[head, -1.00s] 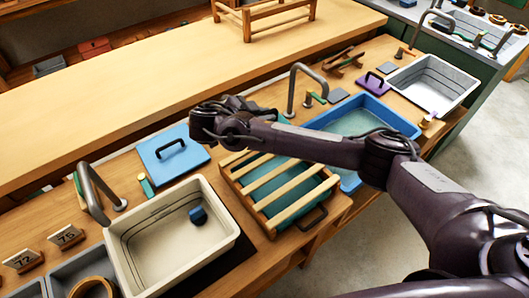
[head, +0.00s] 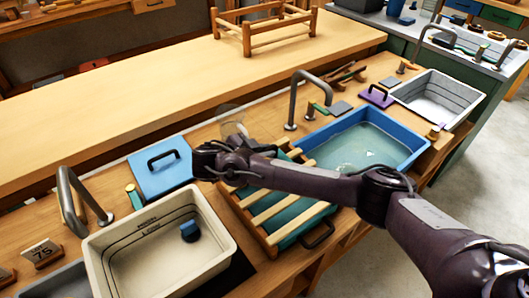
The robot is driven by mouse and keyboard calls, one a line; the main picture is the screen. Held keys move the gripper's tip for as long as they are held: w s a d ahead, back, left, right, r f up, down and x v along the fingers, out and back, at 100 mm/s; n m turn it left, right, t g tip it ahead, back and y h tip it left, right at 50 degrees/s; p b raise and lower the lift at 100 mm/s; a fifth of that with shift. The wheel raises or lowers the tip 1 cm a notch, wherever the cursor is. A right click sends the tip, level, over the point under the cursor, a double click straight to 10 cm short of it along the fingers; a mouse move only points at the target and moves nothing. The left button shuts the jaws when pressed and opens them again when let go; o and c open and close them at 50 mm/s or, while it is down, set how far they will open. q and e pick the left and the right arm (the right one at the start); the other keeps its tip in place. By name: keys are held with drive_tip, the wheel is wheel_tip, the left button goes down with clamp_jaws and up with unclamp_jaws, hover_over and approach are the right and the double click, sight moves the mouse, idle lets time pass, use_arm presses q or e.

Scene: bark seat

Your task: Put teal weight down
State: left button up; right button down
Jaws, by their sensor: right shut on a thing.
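My right gripper (head: 212,160), its arm coming in from the right, is between the blue slab and the slatted rack. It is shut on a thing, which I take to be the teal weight. The hand hides what it holds, so the weight's shape and its contact with anything below cannot be told. A slatted wooden rack (head: 268,214) with teal between its slats and a dark handle lies under my right forearm. A blue slab (head: 160,182) with a black handle lies left of the gripper. My left gripper is not in view.
A cream tub (head: 120,258) holds a small blue piece (head: 190,231). A blue water basin (head: 398,128) is to the right of the rack. A clear, rounded thing (head: 236,121) shows just behind the gripper. Taps (head: 293,100) stand along the bench's back.

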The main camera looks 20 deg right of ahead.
drive_tip(key=c, duration=1.4)
unclamp_jaws()
drive_tip(key=shift+c, duration=0.2)
drive_tip(key=shift+r, duration=0.1)
drive_tip(key=shift+s+a+r, duration=0.1)
drive_tip(key=shift+a+r, duration=0.05)
drive_tip(key=shift+a, duration=0.05)
drive_tip(key=p+v, duration=1.1)
drive_tip(key=p, duration=0.1)
drive_tip(key=shift+a, duration=0.2)
drive_tip(key=shift+s, duration=0.2)
